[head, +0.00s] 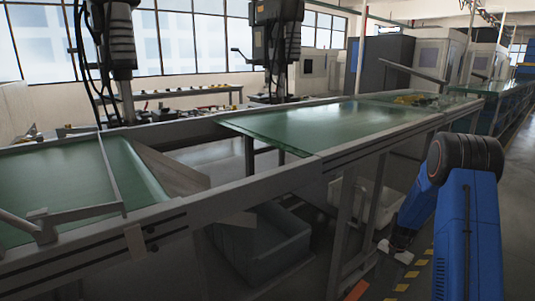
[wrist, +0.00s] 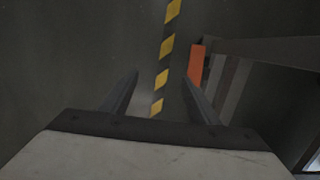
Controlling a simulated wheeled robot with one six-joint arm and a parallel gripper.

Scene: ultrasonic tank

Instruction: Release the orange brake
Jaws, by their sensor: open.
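The orange brake (wrist: 197,62) is a small orange piece in the wrist view, right of centre and just beyond the tip of my right finger. In the head view it shows as an orange-red piece (head: 356,290) low at the bottom edge, partly cut off. My gripper (wrist: 162,77) is open, with two dark fingers apart and nothing between them. The brake is outside the fingers, and I see no contact. In the head view my gripper (head: 384,250) hangs below my blue arm, above and to the right of the brake.
A grey metal frame (wrist: 270,50) runs beside the brake at the right. A yellow-black floor stripe (wrist: 165,48) passes beneath the fingers. The long bench with green surfaces (head: 310,125) stands left of my arm, with a grey bin (head: 265,245) under it. The floor left of the stripe looks clear.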

